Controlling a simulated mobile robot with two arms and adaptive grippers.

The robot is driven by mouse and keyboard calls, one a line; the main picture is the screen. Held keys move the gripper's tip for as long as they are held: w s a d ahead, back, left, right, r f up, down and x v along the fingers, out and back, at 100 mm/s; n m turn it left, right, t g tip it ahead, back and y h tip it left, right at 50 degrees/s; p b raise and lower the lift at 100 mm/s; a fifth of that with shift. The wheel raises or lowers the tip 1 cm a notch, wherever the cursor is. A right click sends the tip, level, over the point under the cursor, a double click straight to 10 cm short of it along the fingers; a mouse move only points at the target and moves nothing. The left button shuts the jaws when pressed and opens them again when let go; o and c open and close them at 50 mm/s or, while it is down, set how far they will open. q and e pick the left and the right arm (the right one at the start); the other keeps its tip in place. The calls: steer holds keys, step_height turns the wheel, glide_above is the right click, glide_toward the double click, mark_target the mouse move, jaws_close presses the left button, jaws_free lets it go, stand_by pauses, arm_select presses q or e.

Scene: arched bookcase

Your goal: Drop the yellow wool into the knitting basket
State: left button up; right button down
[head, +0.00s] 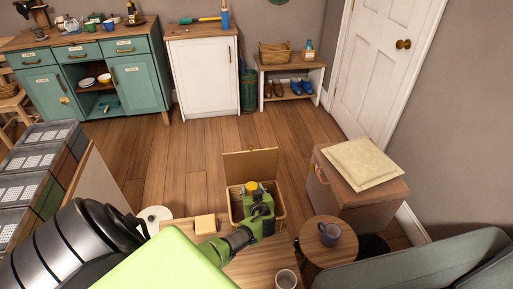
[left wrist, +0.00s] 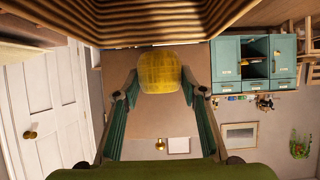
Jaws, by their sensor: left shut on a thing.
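The yellow wool (head: 251,186) is a small yellow ball held in the fingertips of my left gripper (head: 254,191). In the left wrist view the wool (left wrist: 160,70) sits between the two green fingers (left wrist: 160,88), which are shut on it. The knitting basket (head: 236,213) is a wicker box with its lid (head: 250,164) standing open at the back. The gripper and wool overlap the basket's opening in the head view. A ribbed brown wall, seemingly the basket (left wrist: 145,22), fills the top of the left wrist view. Whether the wool is below the rim is unclear. My right gripper is out of view.
The basket is beside a round stool (head: 320,246) with a blue mug (head: 330,233). A yellowish block (head: 205,224) and a white cup (head: 286,279) are near. Open wooden floor (head: 180,150) lies behind.

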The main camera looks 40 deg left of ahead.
arm_select(q)
steer(key=o, duration=1.2)
steer(key=shift+f, duration=0.1)
steer(key=shift+c, duration=0.2)
steer(key=v, duration=1.2)
steer(key=shift+f, duration=0.1)
